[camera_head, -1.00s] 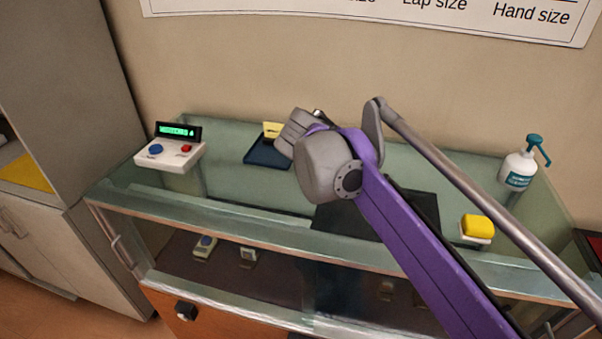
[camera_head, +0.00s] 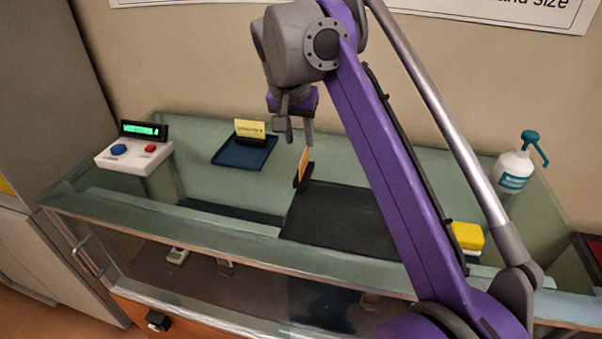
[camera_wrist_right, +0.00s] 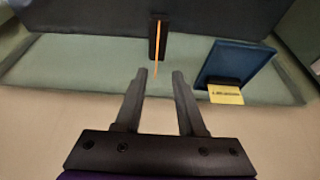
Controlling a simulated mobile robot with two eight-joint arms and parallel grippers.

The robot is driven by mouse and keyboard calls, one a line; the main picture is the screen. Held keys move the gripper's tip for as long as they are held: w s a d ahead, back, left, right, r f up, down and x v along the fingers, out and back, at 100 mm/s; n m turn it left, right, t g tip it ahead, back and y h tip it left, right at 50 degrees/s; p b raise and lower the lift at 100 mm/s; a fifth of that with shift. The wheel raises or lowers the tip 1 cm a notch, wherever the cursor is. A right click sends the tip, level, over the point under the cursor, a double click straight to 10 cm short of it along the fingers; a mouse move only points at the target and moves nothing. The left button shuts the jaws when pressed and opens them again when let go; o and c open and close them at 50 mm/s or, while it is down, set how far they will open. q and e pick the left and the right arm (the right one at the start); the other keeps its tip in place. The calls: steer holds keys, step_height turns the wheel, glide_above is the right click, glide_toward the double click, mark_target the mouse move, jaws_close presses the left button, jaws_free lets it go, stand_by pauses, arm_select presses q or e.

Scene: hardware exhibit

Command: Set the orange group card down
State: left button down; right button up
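The orange group card (camera_head: 305,164) stands upright in a small black holder (camera_head: 297,184) at the left back corner of the black mat (camera_head: 345,222). In the right wrist view the card (camera_wrist_right: 159,35) shows edge-on as a thin orange strip, beyond the fingertips. My right gripper (camera_head: 296,140) is above and slightly left of the card in the head view. Its fingers (camera_wrist_right: 158,73) are parted, with no object gripped between them. My left gripper is not in view.
A blue tray (camera_head: 232,158) with a yellow card (camera_head: 249,128) is left of the orange card. A white button box (camera_head: 133,158) stands at the far left. A yellow sponge-like block (camera_head: 467,235) and a pump bottle (camera_head: 514,170) are at right.

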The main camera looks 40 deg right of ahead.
mark_target(304, 156)
steer(key=shift+x, duration=1)
steer(key=x, duration=0.1)
steer(key=b+x, duration=0.1)
steer(key=x, duration=0.2)
steer(key=shift+s+f, duration=0.25)
steer(key=shift+s, duration=0.1)
steer(key=shift+w+d+f, duration=0.15)
steer(key=shift+d+f, duration=0.05)
steer(key=shift+f, duration=0.25)
jaws_close()
